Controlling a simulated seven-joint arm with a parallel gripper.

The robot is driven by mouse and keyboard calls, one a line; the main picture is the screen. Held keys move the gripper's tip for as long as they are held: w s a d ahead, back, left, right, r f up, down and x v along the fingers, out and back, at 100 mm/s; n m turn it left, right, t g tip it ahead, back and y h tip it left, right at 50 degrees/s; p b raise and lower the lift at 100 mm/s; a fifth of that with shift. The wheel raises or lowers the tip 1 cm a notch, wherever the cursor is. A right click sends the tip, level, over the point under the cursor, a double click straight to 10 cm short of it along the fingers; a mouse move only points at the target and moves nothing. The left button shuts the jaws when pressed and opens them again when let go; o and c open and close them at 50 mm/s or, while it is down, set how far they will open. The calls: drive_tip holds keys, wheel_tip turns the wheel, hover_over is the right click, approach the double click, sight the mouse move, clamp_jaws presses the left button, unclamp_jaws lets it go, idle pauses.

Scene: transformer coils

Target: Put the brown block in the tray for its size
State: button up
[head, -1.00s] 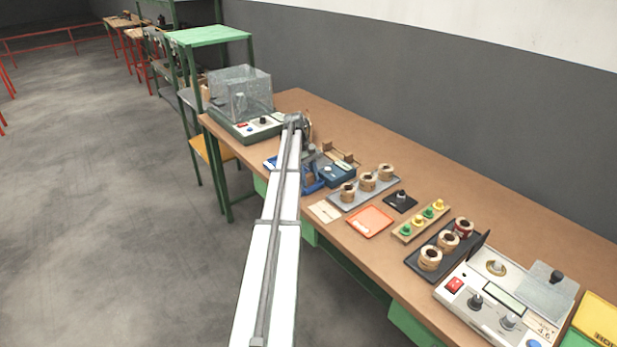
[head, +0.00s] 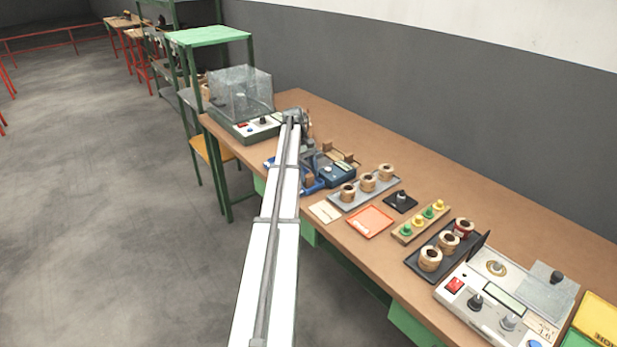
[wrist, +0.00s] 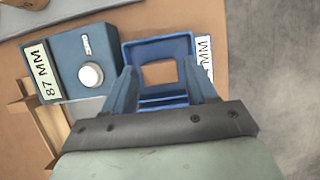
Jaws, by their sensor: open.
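The brown block (wrist: 160,72) shows as a brown square inside the blue tray (wrist: 158,47) in the wrist view. In the head view the block (head: 309,181) is small and partly hidden by my arm. My gripper (wrist: 163,84) is open, with one finger at each side of the block and apart from it. The fingers partly cover the tray's near side. A white label at the tray's right ends in "MM"; its number is hidden. A blue box (wrist: 68,68) with a white knob and an "87 MM" label stands to the left.
A wooden rack (wrist: 38,115) with brown pieces lies beside the blue box. The head view shows an orange tray (head: 370,221), a grey tray of coils (head: 345,206) and a clear-covered machine (head: 241,92). The bench behind the rack is clear.

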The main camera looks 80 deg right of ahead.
drive_tip(key=v, duration=0.5)
drive_tip(key=shift+r, duration=0.3)
drive_tip(key=shift+w, duration=0.1)
